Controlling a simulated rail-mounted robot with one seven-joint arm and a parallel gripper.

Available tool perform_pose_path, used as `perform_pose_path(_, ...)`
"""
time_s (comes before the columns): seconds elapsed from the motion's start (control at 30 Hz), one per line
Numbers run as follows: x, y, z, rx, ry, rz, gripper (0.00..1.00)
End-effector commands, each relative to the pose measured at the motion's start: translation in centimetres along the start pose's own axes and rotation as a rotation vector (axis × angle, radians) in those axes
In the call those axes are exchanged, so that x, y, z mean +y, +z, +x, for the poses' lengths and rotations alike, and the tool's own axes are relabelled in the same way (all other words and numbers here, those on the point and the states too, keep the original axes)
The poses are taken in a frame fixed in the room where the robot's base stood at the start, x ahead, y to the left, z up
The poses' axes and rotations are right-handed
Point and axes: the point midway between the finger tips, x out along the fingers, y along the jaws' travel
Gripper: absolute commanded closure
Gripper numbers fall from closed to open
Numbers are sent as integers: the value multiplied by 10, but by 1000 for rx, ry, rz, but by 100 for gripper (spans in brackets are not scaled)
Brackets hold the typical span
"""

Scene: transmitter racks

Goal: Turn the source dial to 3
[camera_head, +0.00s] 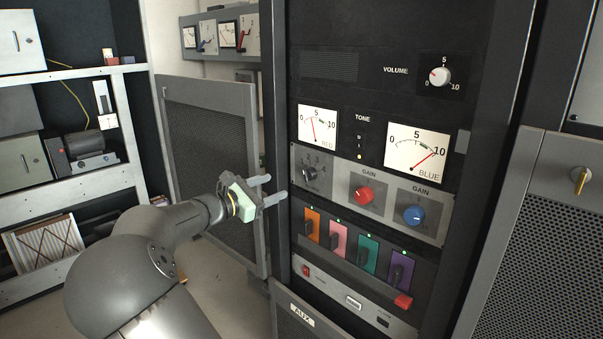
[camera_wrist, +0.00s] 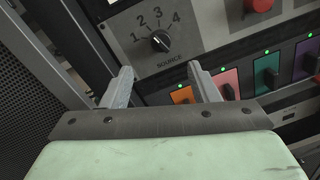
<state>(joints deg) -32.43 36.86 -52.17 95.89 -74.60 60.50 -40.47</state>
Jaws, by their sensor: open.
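The source dial (camera_head: 310,174) is a black knob on the grey panel of the dark rack, left of the gain knobs. In the wrist view the dial (camera_wrist: 161,42) has the numbers 1 to 4 around its upper side and a label below it. I cannot tell for sure which number its pointer marks. My gripper (camera_head: 272,189) is left of the panel in the head view, its fingers pointing toward the rack. In the wrist view my gripper (camera_wrist: 160,76) is open and empty, its two fingertips apart and below the dial, not around it.
A red gain knob (camera_head: 364,195) and a blue gain knob (camera_head: 413,215) sit right of the dial. Several coloured switches, from orange (camera_head: 312,224) to purple (camera_head: 401,270), stand out below. A mesh panel (camera_head: 211,150) is behind my arm at left.

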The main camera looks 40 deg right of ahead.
Motion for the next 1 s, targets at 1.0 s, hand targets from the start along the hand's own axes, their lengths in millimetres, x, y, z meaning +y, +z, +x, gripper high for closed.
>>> perform_pose_path(1.0,0,0,117,1,0,1,51)
